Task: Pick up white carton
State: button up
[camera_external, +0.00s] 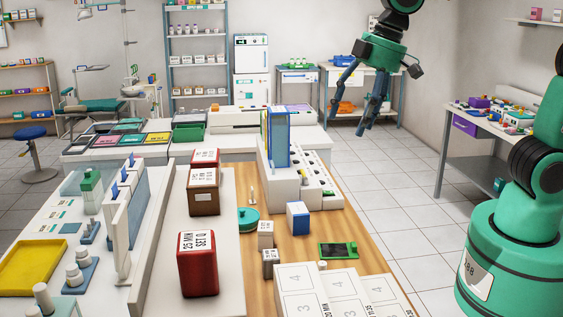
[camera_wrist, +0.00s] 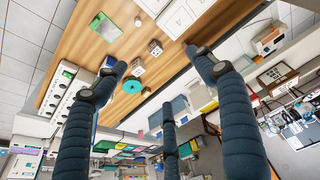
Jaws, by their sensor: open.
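Several things could be the white carton. Two small white cartons with dark print, a farther one (camera_external: 265,235) and a nearer one (camera_external: 270,262), stand on the wooden tabletop (camera_external: 375,215). They also show in the wrist view (camera_wrist: 155,47) (camera_wrist: 138,69). Large white numbered boxes (camera_external: 300,282) stand at the front edge, partly cut off; they show at the top of the wrist view (camera_wrist: 176,20). My gripper (camera_external: 355,122) is open and empty, high above and to the right of the table, apart from everything. Its dark fingers spread across the wrist view (camera_wrist: 158,62).
A blue-and-white box (camera_external: 298,217), teal round lidded dish (camera_external: 249,219) and green-screened device (camera_external: 338,250) share the tabletop. A red canister (camera_external: 198,265) and brown box (camera_external: 203,192) stand left. A tall blue item (camera_external: 279,137) rises behind.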

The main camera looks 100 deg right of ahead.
jog(key=w+d+f, duration=0.5)
jog(key=w, duration=0.2)
jog(key=m+g, duration=0.1)
jog(key=g, duration=0.2)
send_over(265, 225)
notch_tip(265, 225, down, 25)
jog(key=shift+a+f+y+p, duration=0.1)
jog(key=shift+y+p, duration=0.2)
jog(key=shift+f, duration=0.1)
jog(key=shift+f+b, duration=0.55)
jog(key=shift+f, duration=3.65)
jog(key=shift+f+b, duration=0.5)
jog(key=shift+f, duration=2.1)
